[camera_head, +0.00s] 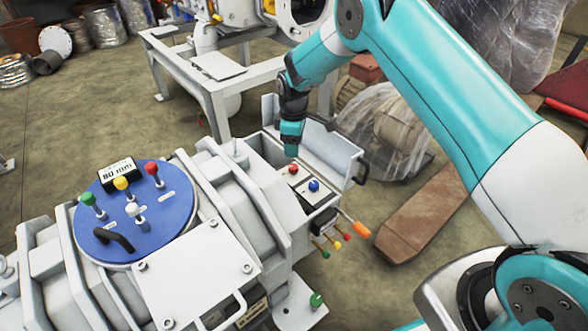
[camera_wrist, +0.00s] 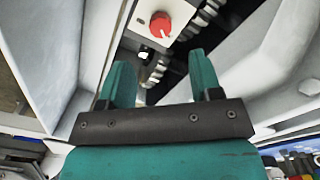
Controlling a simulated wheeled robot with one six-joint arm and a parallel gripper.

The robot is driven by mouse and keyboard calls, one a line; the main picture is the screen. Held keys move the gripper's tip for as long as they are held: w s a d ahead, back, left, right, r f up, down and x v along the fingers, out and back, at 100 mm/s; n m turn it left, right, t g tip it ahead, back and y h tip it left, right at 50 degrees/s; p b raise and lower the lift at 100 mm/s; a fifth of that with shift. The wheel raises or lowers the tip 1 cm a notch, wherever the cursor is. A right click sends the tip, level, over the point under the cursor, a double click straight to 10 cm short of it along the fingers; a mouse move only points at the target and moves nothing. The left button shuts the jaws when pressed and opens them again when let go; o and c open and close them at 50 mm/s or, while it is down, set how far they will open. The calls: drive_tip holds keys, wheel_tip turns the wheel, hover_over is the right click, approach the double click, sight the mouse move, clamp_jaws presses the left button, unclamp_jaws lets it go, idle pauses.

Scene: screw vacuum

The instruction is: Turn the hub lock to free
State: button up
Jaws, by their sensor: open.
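A round red knob (camera_head: 293,169) with a white pointer mark sits on a pale panel inside an open box on the grey machine. It also shows in the wrist view (camera_wrist: 160,25), just beyond my fingertips at the top. A blue knob (camera_head: 313,186) sits beside it on the panel in the head view. No readable label tells which knob is the hub lock. My gripper (camera_wrist: 160,70) is open and empty, its two teal fingers apart, with dark gear teeth visible between and beyond them. In the head view my gripper (camera_head: 291,145) points down into the box, close above the red knob.
The box's raised lid (camera_head: 325,150) and its walls stand close around my gripper. A blue round cover (camera_head: 135,222) with coloured knobs lies to the left. Coloured levers (camera_head: 335,240) stick out at the box's front right. A white frame table (camera_head: 200,75) stands behind.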

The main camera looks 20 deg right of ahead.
sight(294, 166)
wheel_tip(294, 166, down, 9)
drive_tip(key=shift+r+b, duration=0.2)
drive_tip(key=shift+b, duration=0.85)
drive_tip(key=c, duration=0.9)
